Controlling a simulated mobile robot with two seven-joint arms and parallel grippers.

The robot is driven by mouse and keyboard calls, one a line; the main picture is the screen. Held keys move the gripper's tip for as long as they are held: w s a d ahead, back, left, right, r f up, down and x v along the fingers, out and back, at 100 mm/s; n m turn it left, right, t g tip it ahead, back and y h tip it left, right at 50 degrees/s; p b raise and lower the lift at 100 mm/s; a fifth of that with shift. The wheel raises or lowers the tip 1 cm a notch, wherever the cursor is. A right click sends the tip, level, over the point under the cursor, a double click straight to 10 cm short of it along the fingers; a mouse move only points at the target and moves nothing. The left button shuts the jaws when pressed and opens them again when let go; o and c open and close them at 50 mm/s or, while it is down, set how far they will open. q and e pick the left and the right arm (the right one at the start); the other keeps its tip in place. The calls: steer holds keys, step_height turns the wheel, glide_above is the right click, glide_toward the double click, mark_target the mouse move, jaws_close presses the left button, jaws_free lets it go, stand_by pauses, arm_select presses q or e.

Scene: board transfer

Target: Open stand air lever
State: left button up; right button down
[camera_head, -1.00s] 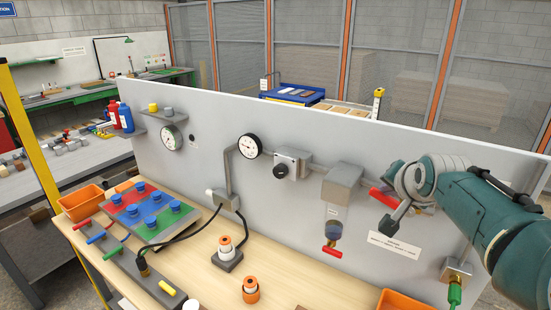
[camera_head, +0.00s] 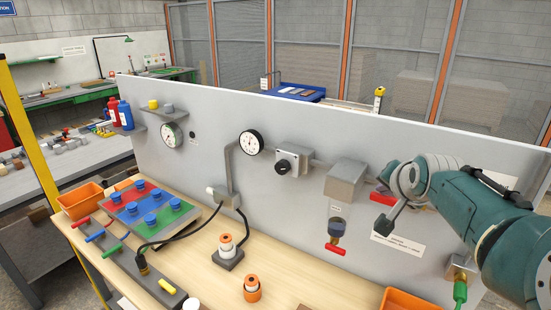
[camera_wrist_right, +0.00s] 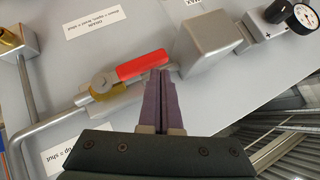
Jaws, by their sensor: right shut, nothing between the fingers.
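The red lever (camera_head: 382,198) is on the grey panel, right of the grey box, partly hidden by my right arm in the head view. In the right wrist view the red lever (camera_wrist_right: 142,65) sits on a brass valve in the grey pipe and lies roughly along the pipe. My right gripper (camera_head: 384,228) is shut and empty. In the wrist view its purple fingertips (camera_wrist_right: 161,75) are at the lever's free end, beside its edge; I cannot tell whether they touch. My left gripper is not in view.
A grey box (camera_head: 346,181) stands out from the panel near the lever. Below it hangs a filter bowl with another red handle (camera_head: 335,248). A gauge (camera_head: 251,142) and a knob box (camera_head: 291,161) are farther left. A green-ended fitting (camera_head: 460,290) is at lower right.

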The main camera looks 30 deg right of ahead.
steer(key=shift+s, duration=0.1)
steer(key=s+a+r+p, duration=0.4)
steer(key=a+r+p, duration=0.15)
steer(key=r, duration=0.65)
steer(key=s+a+r+n+g+y+p, duration=0.1)
steer(key=s+a+n+g+y+p, duration=0.1)
steer(key=s+a+n, duration=0.6)
steer(key=s+a+r+n+g+y+p, duration=0.2)
steer(key=s+a+n+y+p, duration=0.2)
steer(key=s+a+n, duration=0.5)
steer(key=a+y, duration=0.1)
steer(key=a, duration=0.7)
steer(key=shift+s+r+n, duration=0.15)
steer(key=shift+s+n, duration=0.15)
steer(key=shift+s, duration=0.1)
